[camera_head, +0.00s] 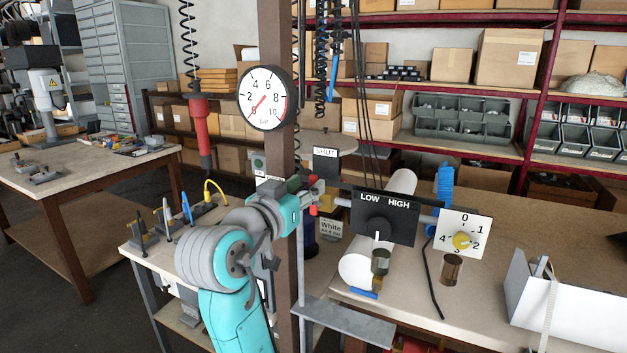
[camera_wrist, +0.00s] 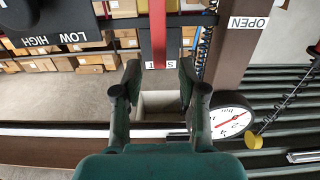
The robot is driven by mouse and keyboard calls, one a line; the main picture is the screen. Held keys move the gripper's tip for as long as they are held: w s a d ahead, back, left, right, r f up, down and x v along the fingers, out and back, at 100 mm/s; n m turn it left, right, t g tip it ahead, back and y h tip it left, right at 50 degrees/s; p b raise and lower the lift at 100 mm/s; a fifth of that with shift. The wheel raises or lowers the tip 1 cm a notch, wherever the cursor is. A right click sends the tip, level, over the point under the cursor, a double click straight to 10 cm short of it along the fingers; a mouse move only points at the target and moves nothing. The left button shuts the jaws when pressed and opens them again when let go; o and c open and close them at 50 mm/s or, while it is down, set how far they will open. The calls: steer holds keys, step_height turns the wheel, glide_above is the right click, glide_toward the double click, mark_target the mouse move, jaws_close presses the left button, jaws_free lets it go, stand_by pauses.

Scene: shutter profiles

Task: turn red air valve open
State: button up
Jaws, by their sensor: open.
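The red valve lever (camera_wrist: 157,32) shows in the wrist view as a straight red bar coming down from the top edge. Its end lies over the SHUT label (camera_wrist: 171,65) and partly hides it. The OPEN label (camera_wrist: 248,22) is to the right. My gripper (camera_wrist: 158,76) is open, with one finger on each side of the lever's end; I cannot tell whether either touches it. In the head view my gripper (camera_head: 313,194) is by the brown post, close to a small red part (camera_head: 313,209). My arm hides most of the valve there.
A black LOW/HIGH switch panel (camera_head: 385,216) and a white dial plate (camera_head: 462,234) stand close to the right. A red tool (camera_head: 200,130) hangs on a coiled hose at left.

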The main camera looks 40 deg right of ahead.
mark_target(313, 181)
steer(key=shift+x, duration=2.15)
jaws_close()
